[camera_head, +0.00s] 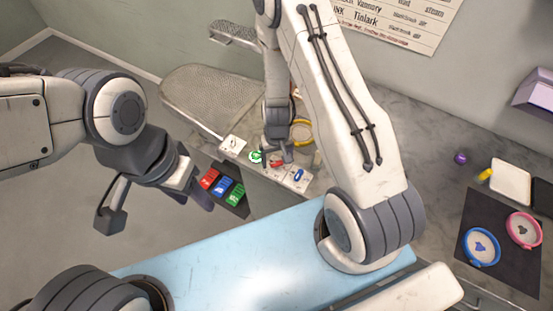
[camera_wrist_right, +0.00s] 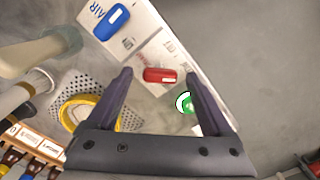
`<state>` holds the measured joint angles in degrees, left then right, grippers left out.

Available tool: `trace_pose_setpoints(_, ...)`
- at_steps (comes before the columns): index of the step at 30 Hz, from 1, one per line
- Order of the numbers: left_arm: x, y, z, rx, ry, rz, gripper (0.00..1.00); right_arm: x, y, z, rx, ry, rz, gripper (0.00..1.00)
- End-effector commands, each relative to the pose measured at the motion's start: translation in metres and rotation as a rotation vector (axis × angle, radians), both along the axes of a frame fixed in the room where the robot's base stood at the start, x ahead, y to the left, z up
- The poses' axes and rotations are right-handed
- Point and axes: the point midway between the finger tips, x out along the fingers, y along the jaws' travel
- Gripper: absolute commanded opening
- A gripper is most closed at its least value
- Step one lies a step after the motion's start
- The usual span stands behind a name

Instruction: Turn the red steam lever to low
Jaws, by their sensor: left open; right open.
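The red lever (camera_wrist_right: 160,75) is on a pale labelled panel (camera_wrist_right: 150,42) and lies roughly level in the right wrist view. Its label is too blurred to read fully. In the head view the red lever (camera_head: 277,163) is small and partly covered by my right gripper (camera_head: 279,154). My right gripper (camera_wrist_right: 159,78) is open, with its fingertips to either side of the red lever; I cannot tell whether they touch it. My left gripper (camera_head: 194,190) is open and empty, well to the left of the panel.
A blue lever (camera_wrist_right: 112,22) marked AIR is beside the red one, and a green round part (camera_wrist_right: 188,104) is on the other side. A yellow ring (camera_head: 301,132) is behind. Coloured blocks (camera_head: 222,186) lie below left.

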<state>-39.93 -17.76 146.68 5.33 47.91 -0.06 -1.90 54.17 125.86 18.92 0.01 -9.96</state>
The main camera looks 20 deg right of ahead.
Motion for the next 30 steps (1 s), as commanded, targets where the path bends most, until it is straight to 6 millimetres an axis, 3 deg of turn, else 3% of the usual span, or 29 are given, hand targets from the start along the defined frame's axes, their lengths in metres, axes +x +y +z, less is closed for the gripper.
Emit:
trace_pose_setpoints(8,0.000,0.000,0.012,0.000,0.000,-0.001,0.50,0.000,0.000,0.012,0.000,-0.001,0.001,0.85)
trace_pose_setpoints(24,0.000,0.000,0.091,0.000,0.000,-0.005,0.50,0.000,0.000,0.091,0.000,0.000,0.000,0.85)
trace_pose_setpoints(30,0.000,0.000,0.105,0.000,0.000,-0.002,0.50,0.000,0.000,0.105,0.000,0.000,0.000,0.85)
